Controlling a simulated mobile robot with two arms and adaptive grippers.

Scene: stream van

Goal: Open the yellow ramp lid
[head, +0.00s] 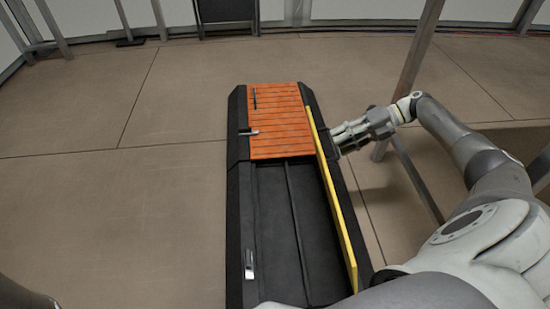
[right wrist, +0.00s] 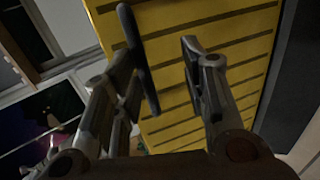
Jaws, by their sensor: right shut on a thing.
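The yellow ramp lid (head: 335,200) stands nearly edge-on along the right side of a long black case, in the head view. The black compartment (head: 270,215) beside it is uncovered. My right gripper (head: 338,141) is at the outer side of the lid, near its far end. In the right wrist view the lid's slatted yellow face (right wrist: 215,20) fills the middle, with a dark bar-like handle (right wrist: 139,60) in front of it. My left gripper is out of view.
An orange slatted lid (head: 283,105) lies flat over the far part of the case, with a dark handle and a silver latch. A grey metal leg (head: 410,65) stands close to my right arm. The floor (head: 110,200) to the left is clear.

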